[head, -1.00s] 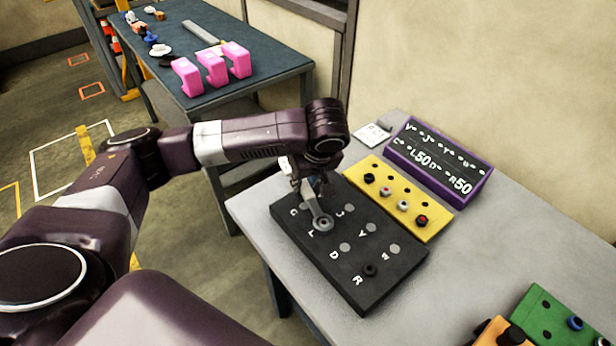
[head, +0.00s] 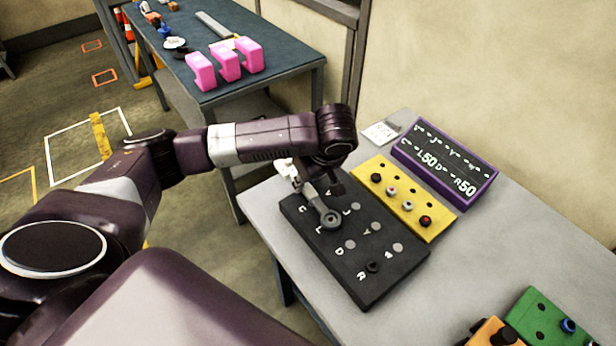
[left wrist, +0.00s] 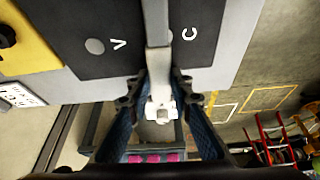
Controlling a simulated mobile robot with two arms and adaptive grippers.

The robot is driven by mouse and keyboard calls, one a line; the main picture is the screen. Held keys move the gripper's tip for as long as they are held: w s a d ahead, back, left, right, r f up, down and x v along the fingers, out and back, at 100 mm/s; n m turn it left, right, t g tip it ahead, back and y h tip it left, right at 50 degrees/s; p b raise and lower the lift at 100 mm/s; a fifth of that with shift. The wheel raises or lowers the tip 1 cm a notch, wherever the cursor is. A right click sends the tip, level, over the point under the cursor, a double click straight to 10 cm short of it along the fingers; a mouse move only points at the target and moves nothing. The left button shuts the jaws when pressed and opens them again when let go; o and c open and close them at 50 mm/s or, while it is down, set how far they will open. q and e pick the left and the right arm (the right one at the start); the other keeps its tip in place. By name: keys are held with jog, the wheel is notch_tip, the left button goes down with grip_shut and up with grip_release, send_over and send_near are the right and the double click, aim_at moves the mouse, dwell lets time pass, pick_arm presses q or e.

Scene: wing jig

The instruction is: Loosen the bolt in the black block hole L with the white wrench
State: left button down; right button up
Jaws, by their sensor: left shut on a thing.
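The black block (head: 362,288) lies on the grey table with lettered holes. The wrench's ring end (head: 331,219) sits over the hole beside the letter L, hiding the hole and any bolt in it. My left gripper (head: 308,187) is at the block's far left edge, shut on the wrench's handle. In the left wrist view, the pale grey handle (left wrist: 158,62) runs between the fingers of the left gripper (left wrist: 160,100) and out over the block (left wrist: 100,25). Its ring end is out of that view. My right gripper is not in view.
A yellow block (head: 433,212) with several bolts and a purple sign board (head: 446,168) stand behind the black block. Green (head: 535,318) and orange (head: 492,332) blocks are at the lower right. A blue table (head: 290,72) holds pink brackets (head: 227,65).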

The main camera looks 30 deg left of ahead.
pick_arm(q)
jog(key=shift+s+a+r+n+p, duration=0.2)
jog(key=shift+s+n+p, duration=0.35)
jog(key=shift+p, duration=0.55)
jog(key=shift+s+a+n+g+p, duration=0.15)
jog(key=shift+s+n+g+p, duration=0.35)
jog(key=shift+p, duration=0.3)
jog(key=shift+n, duration=0.25)
